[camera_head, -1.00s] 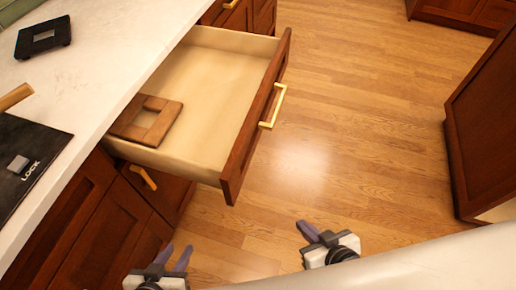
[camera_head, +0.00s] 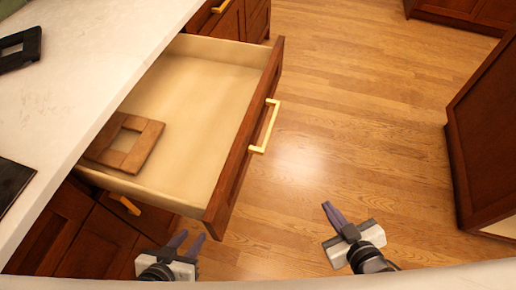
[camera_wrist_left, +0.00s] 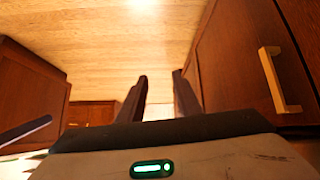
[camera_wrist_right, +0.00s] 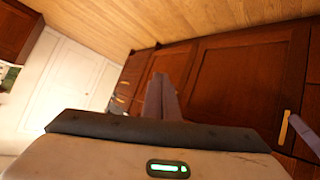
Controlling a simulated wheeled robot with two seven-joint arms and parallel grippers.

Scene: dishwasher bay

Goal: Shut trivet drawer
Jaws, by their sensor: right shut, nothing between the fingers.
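The trivet drawer (camera_head: 228,150) stands pulled out from under the counter in the head view, with a brass handle (camera_head: 265,127) on its dark red-brown front. A square wooden trivet (camera_head: 147,146) with a hole in its middle lies inside, by the drawer's near left side. My left gripper (camera_head: 187,240) is open and empty, below the near corner of the drawer front. In the left wrist view its two fingers (camera_wrist_left: 160,97) stand apart. My right gripper (camera_head: 332,212) is shut and empty over the floor, right of the drawer front and apart from it. Its fingers (camera_wrist_right: 161,95) are together in the right wrist view.
A white counter (camera_head: 90,70) runs along the left, with a black object (camera_head: 20,50) on it. Lower cabinets (camera_head: 85,235) stand below it. A dark wooden cabinet (camera_head: 485,130) stands at the right. The wooden floor (camera_head: 370,130) between is clear.

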